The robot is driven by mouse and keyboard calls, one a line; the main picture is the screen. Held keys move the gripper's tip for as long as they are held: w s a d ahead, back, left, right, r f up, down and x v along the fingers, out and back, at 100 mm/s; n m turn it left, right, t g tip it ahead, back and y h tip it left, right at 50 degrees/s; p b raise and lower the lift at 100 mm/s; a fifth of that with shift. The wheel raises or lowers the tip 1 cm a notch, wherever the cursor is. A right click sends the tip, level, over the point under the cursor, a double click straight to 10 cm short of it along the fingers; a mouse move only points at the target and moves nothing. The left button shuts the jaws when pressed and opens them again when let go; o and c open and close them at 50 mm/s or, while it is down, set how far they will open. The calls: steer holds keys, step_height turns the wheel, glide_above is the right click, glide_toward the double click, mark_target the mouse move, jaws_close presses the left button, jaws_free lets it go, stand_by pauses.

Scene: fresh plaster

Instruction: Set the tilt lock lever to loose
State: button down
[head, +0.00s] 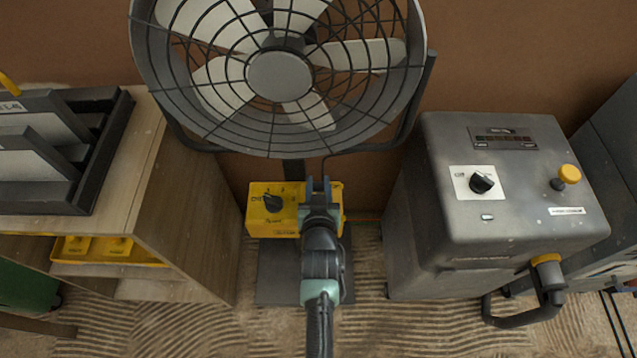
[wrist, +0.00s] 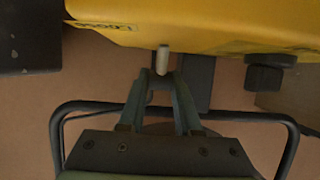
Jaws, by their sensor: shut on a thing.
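A yellow control box (head: 260,222) sits on the stand under the fan, with a black rotary knob (head: 273,203) on its left part. My gripper (head: 318,186) is in front of the box's right part and hides what is there. In the wrist view the yellow box (wrist: 215,25) fills the top, with its knob (wrist: 265,74) at right. A small pale-tipped lever (wrist: 163,58) sticks out from the box, between the fingertips of my gripper (wrist: 161,78). The jaws are shut on this lever, taken as the tilt lock lever. Its setting marks are not readable.
The fan (head: 280,75) stands above the box in its cage. A wooden cabinet (head: 185,170) is close on the left, and a grey metal unit (head: 500,200) with a dial and yellow button is close on the right. The floor in front is ridged.

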steer(key=shift+s+f+b, duration=0.1)
steer(key=shift+b, duration=0.25)
steer(key=t+b, duration=0.1)
steer(key=b, duration=0.2)
steer(key=s+t+b, duration=0.1)
steer(key=b, duration=0.2)
steer(key=shift+f, duration=0.3)
steer(key=t+b, duration=0.1)
steer(key=b, duration=0.5)
steer(key=s+t+b, duration=0.1)
steer(key=t+b, duration=0.1)
steer(key=b, duration=0.4)
steer(key=shift+s, duration=0.25)
steer(key=t+b, duration=0.1)
steer(key=b, duration=0.3)
steer(key=s+t+b, duration=0.1)
steer(key=t+b, duration=0.1)
steer(key=b, duration=0.3)
steer(key=shift+s+t, duration=0.25)
steer(key=shift+t, duration=0.05)
steer(key=b, duration=0.1)
steer(key=t+b, duration=0.1)
steer(key=b, duration=0.1)
steer(key=shift+s+r, duration=0.15)
steer(key=shift+s, duration=0.1)
steer(key=shift+r+b, duration=0.15)
steer(key=shift+b, duration=0.2)
steer(key=c, duration=0.6)
jaws_free()
steer(key=shift+s, duration=0.1)
